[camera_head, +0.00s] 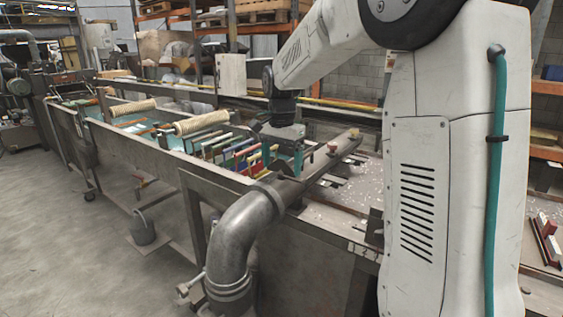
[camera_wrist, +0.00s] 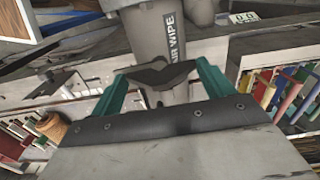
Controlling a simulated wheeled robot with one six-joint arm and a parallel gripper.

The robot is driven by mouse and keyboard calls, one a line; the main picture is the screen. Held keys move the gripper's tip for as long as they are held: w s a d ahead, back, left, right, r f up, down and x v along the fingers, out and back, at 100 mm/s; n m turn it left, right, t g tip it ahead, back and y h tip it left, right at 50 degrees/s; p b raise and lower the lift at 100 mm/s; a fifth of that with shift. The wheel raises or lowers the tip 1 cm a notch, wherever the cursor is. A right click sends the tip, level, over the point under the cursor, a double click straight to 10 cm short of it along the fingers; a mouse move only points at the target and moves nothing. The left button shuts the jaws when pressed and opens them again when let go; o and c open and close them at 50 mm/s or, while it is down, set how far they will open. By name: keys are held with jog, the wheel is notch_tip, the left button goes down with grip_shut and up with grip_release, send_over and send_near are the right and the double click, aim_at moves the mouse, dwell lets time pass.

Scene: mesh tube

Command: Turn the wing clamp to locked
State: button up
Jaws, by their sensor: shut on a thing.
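In the wrist view, the dark grey wing clamp (camera_wrist: 156,77) lies between the two teal fingers of my gripper (camera_wrist: 162,88). The gripper is shut on it, with one finger at each end of the wings. Behind the clamp is a grey pipe (camera_wrist: 150,38) with the label "AIR WIPE". The clamp's centre and base are partly hidden, and I cannot read its lock position.
A large pipe elbow (camera_head: 238,235) stands in front of the gripper. The long metal trough (camera_head: 150,151) holds several coloured strips (camera_head: 232,150) and two pale ribbed rolls (camera_head: 202,121). The floor (camera_head: 55,220) at left is clear.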

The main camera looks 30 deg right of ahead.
jog(key=n, duration=0.8)
jog(key=shift+n, duration=0.4)
jog(key=n, duration=0.4)
jog(key=shift+n, duration=2.3)
jog(key=shift+r, duration=0.1)
